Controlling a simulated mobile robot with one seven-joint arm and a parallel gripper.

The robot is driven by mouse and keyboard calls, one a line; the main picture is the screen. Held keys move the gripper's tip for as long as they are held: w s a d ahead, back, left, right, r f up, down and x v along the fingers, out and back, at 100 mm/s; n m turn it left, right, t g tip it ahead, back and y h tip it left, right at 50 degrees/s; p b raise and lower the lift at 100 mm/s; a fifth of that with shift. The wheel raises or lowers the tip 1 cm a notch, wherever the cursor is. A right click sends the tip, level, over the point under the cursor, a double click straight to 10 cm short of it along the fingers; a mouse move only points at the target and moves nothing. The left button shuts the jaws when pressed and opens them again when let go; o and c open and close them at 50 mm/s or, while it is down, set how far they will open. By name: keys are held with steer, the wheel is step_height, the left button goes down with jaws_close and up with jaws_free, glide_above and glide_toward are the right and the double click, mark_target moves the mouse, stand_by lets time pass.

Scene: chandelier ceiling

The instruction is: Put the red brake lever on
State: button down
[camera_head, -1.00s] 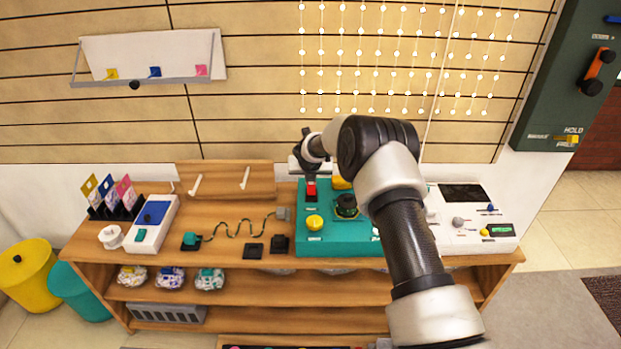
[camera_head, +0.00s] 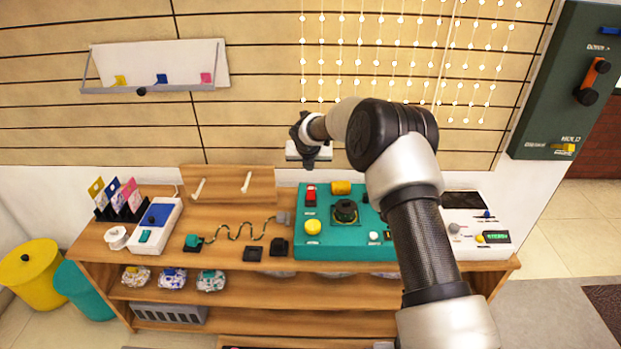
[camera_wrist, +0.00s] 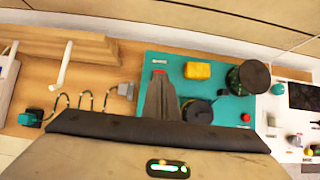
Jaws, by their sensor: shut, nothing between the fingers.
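The red lever (camera_head: 311,191) sits at the upper left of the teal control box (camera_head: 325,252), which stands on the wooden bench. My gripper (camera_head: 309,163) is shut and empty, raised above and behind the lever with a clear gap in the head view. In the wrist view my gripper (camera_wrist: 162,95) points down over the teal box (camera_wrist: 160,60). Its fingers cover most of the lever there, and only a small red bit (camera_wrist: 158,72) shows at their upper edge. The lever's exact tilt is too small to tell.
The box also carries a yellow block (camera_head: 341,187), a dark round knob (camera_head: 345,210) and a yellow button (camera_head: 313,227). A white panel (camera_head: 487,240) stands to its right. Strings of lights (camera_head: 400,60) hang on the wall behind.

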steer(key=shift+w+r, duration=0.2)
steer(key=shift+r, duration=1.05)
steer(key=s+d+r+m+h+p, duration=0.15)
steer(key=s+d+r+m, duration=0.25)
steer(key=s+r+m, duration=0.45)
steer(key=s+d+r+m+p, duration=0.35)
steer(key=s+r, duration=0.25)
steer(key=r, duration=0.6)
steer(key=s+d+r+m+p, duration=0.1)
steer(key=s+d+r+m, duration=0.35)
steer(key=s+r, duration=0.4)
steer(key=s+d+r+m+g+p, duration=0.1)
steer(key=s+d+r+m+p, duration=0.15)
steer(key=s+m, duration=0.35)
steer(key=s+d+r+m+p, duration=0.1)
steer(key=s+r+m, duration=0.25)
steer(key=s, duration=0.45)
steer(key=s+f+m+y+p, duration=0.1)
steer(key=s+m+p, duration=0.1)
steer(key=s+m, duration=0.8)
steer(key=s, duration=0.5)
steer(key=shift+d+g, duration=0.3)
